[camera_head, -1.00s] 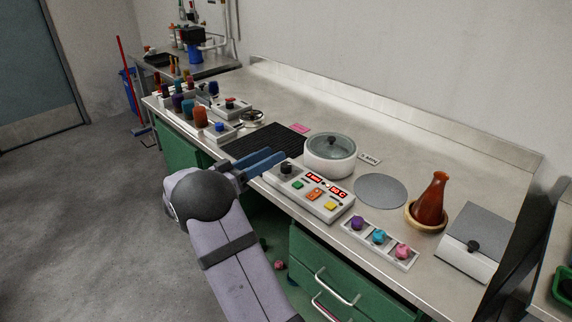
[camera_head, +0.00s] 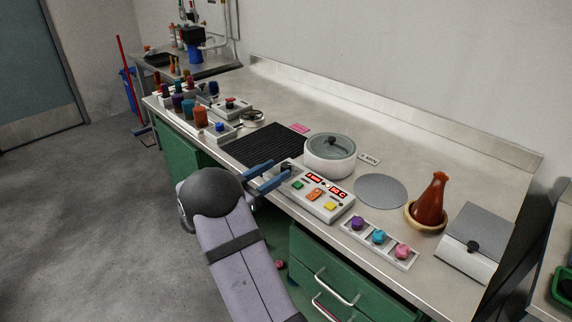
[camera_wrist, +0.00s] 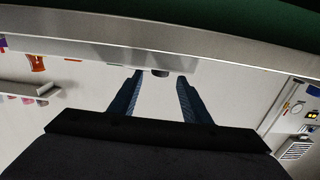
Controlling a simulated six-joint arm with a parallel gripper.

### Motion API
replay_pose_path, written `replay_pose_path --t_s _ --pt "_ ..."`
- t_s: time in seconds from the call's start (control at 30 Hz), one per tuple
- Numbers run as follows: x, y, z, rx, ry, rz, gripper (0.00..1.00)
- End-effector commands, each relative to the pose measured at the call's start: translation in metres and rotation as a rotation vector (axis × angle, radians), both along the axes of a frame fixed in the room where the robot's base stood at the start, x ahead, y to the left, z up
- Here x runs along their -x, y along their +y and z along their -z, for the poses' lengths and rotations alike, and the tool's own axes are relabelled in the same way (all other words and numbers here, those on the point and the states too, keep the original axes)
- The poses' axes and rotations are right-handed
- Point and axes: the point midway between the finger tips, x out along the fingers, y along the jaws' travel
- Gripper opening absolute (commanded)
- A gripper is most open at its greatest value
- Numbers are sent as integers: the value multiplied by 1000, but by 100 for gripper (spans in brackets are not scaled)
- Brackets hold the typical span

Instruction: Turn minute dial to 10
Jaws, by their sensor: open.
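The control panel (camera_head: 318,192) is a white box near the front edge of the bench. A black dial (camera_head: 286,167) sits at its left end. Beside the dial are red displays (camera_head: 326,184), too small to read with certainty. My gripper (camera_head: 283,168) is open, its blue fingers reaching in from the left, with tips on either side of the dial. Whether they touch it cannot be told. In the wrist view a dark knob (camera_wrist: 160,73) shows between the two spread fingertips, partly cut off by the bench edge.
Green, orange and yellow buttons (camera_head: 315,194) are on the panel. A tray with purple, blue and pink knobs (camera_head: 379,238) lies to the right. A black mat (camera_head: 262,147) lies behind left.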

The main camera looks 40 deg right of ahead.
Motion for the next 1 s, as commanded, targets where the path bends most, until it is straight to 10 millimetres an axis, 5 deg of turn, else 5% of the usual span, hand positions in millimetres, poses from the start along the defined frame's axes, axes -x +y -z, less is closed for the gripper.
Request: replay_pose_path --t_s 0.33,0.77,0.93,1.0 --pt "0 -43 -1 0 0 2 44" --pt "0 -52 0 0 2 0 44" --pt "0 -52 0 0 2 0 8" --pt "0 -52 0 0 2 0 2"
